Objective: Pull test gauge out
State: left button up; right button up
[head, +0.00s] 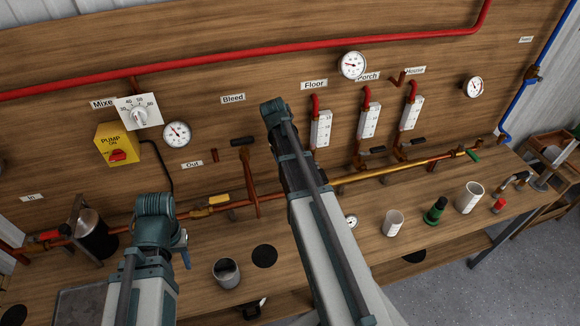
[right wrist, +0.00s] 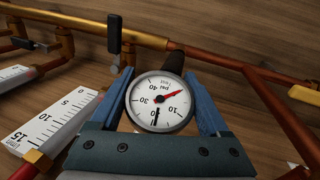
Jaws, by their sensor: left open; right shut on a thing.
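The test gauge (right wrist: 160,101) is a round white dial marked psi, with a red needle, in the right wrist view. Its dark stem (right wrist: 174,63) runs up behind it toward a copper pipe; I cannot tell whether the two are joined. My right gripper (right wrist: 160,78) is shut on the gauge, with one blue finger on each side of it. In the head view my right arm covers this spot, so the held gauge is hidden there. My left gripper (head: 183,250) is open over the bench at the left, apart from the gauge; its fingers show only partly.
A copper pipe (head: 380,173) runs along the board, with white flow meters (head: 320,130) above it. A grey cup (head: 226,272), a white cup (head: 393,222), a green-and-black part (head: 435,211) and a small gauge (head: 351,222) stand on the bench. A yellow pump box (head: 117,143) hangs at left.

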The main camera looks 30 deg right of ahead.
jog(key=shift+r, duration=0.15)
jog(key=shift+r+p, duration=1.4)
jog(key=shift+p, duration=0.1)
notch_tip(320, 180, up, 3)
jog(key=p, duration=0.3)
jog(key=shift+f, duration=0.15)
